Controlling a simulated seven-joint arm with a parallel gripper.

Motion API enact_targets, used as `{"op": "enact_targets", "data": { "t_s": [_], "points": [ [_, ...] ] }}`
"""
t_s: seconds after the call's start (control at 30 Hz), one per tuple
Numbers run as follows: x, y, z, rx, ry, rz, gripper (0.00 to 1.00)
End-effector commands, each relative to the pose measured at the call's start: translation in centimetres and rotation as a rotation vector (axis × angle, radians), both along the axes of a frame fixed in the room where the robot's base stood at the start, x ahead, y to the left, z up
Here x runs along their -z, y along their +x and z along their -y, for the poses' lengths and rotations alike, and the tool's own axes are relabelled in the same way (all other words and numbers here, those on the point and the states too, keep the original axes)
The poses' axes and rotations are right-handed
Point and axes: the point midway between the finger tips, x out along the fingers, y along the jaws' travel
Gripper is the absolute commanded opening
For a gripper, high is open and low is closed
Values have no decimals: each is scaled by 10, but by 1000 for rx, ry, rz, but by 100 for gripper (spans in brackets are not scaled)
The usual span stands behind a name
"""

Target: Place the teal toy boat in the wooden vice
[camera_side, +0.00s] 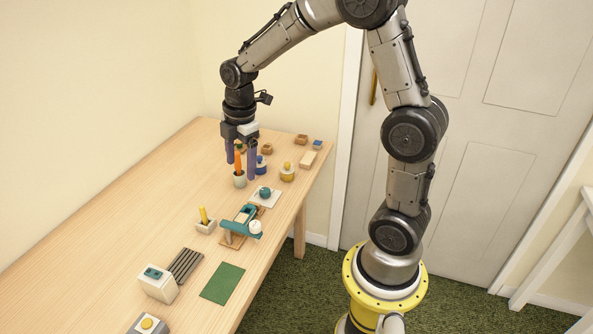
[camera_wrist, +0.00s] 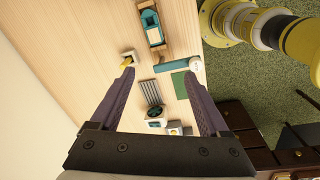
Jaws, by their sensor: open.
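The teal toy boat appears to be the long teal shape with a pale inside (camera_wrist: 151,24) at the top of the wrist view. In the side view it seems to be the teal and white shape (camera_side: 244,212) at mid-table. Directly beside it is a teal bar with a white round end (camera_side: 239,229) on wooden supports; it also shows in the wrist view (camera_wrist: 176,66). I cannot tell clearly which wooden part is the vice. My gripper (camera_side: 240,176) is open with purple fingers pointing down, farther back along the table than the boat. Nothing shows held in it.
A teal ball on a white plate (camera_side: 264,193), a yellow jar (camera_side: 287,173) and a yellow stick in a holder (camera_side: 205,222) are nearby. A slatted rack (camera_side: 186,265) and green mat (camera_side: 223,283) lie nearer. The left side is bare.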

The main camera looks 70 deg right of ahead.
Motion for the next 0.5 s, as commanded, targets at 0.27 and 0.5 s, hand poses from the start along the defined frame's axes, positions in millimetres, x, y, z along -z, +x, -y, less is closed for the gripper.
{"op": "enact_targets", "data": {
  "t_s": [0.27, 0.5],
  "points": [
    [-82, -93, -54, 534, 105, 198, 79],
    [-98, -171, -80, 941, 278, 313, 79]
  ]
}}
